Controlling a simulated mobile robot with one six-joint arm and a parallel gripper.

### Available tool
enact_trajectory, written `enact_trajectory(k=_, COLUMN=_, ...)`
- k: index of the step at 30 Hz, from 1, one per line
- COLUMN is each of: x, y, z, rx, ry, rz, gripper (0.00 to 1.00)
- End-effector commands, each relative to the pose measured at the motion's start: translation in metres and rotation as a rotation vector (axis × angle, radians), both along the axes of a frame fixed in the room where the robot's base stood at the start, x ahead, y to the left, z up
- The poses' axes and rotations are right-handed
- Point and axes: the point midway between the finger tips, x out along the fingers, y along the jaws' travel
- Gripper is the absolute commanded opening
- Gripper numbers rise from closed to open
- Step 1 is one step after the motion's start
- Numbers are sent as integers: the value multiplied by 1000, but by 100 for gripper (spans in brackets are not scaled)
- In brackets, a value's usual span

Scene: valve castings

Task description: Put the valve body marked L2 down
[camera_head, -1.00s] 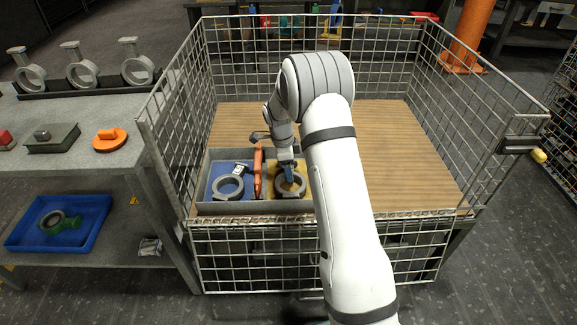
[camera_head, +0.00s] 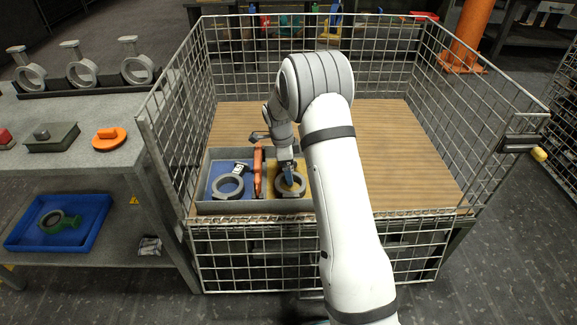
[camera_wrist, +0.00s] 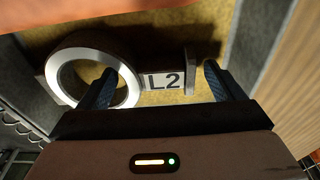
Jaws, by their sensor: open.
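The valve body marked L2 (camera_wrist: 163,81) is a grey ring with a short neck and an end flange. In the wrist view it lies on a yellow surface with its label facing up. In the head view its ring (camera_head: 279,190) rests in the right, yellow-floored part of a grey tray (camera_head: 255,207). My gripper (camera_wrist: 159,70) is open, with one dark finger over the ring and the other just beyond the flange. It also shows in the head view (camera_head: 289,173), low over the ring. The fingers hide part of the ring; whether they touch it I cannot tell.
A second ring casting (camera_head: 228,187) lies in the tray's blue-floored left part. An orange bar (camera_head: 258,172) stands between the parts. The wire cage (camera_head: 160,120) surrounds the tray. The cage's wooden floor (camera_head: 410,150) is clear on the right. A bench (camera_head: 75,175) stands left.

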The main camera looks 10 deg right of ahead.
Motion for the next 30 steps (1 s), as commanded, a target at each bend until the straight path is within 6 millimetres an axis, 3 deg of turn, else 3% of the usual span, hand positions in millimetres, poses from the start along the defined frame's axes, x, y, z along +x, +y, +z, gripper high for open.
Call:
enact_trajectory(k=5, x=0, y=1, z=4, rx=0, ry=2, rz=0, gripper=88)
enact_trajectory(k=18, x=3, y=11, z=71, rx=0, ry=-1, rz=1, gripper=88)
enact_trajectory(k=30, x=3, y=12, z=77, rx=0, ry=0, rz=1, gripper=88)
